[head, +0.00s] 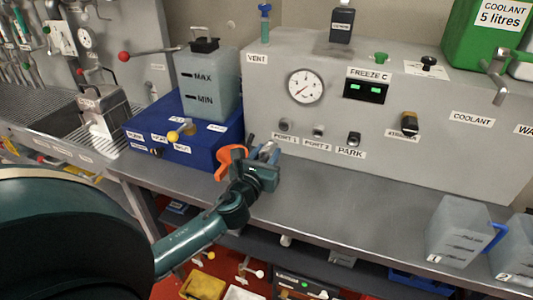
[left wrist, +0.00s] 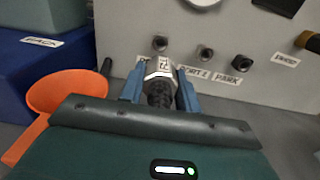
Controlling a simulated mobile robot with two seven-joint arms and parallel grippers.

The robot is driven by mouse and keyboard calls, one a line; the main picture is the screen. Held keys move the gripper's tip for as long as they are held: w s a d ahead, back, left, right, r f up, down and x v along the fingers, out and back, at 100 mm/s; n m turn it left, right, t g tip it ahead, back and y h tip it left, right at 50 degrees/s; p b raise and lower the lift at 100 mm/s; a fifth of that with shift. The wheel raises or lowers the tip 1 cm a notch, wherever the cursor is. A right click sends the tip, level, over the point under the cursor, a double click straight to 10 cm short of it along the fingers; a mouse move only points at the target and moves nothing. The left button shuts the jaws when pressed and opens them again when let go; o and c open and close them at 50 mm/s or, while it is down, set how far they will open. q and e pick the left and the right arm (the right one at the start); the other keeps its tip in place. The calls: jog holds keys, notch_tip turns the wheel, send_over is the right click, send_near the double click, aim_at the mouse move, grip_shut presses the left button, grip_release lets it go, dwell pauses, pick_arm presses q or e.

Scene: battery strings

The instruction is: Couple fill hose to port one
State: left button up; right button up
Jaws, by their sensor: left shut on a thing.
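My left gripper (head: 268,152) is shut on the fill hose's metal hex coupling (left wrist: 160,69), which sits between its two blue fingers in the left wrist view. A black ribbed hose part (left wrist: 160,93) shows behind the coupling. Port one (head: 285,125) is the leftmost fitting low on the grey cabinet front; it also shows just above the coupling in the left wrist view (left wrist: 159,43). The coupling partly covers port one's label. It looks apart from the port, but the exact gap cannot be told. My right gripper is not in view.
Port two (head: 318,131) and the park fitting (head: 353,139) sit right of port one. An orange funnel (left wrist: 70,90) is close at the gripper's left, near the blue box (head: 190,150). The bench (head: 370,193) right of the gripper is clear up to clear jugs (head: 458,228).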

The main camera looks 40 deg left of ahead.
aim_at(274, 139)
pick_arm(q)
jog(key=shift+x, duration=2.85)
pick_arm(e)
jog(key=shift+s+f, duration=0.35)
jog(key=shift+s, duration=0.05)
pick_arm(q)
jog(key=shift+r, duration=0.1)
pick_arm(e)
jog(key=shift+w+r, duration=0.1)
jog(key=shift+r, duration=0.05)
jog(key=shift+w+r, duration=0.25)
pick_arm(q)
jog(key=shift+p, duration=0.3)
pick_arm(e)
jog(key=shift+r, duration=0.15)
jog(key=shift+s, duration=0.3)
pick_arm(q)
jog(key=shift+w, duration=0.45)
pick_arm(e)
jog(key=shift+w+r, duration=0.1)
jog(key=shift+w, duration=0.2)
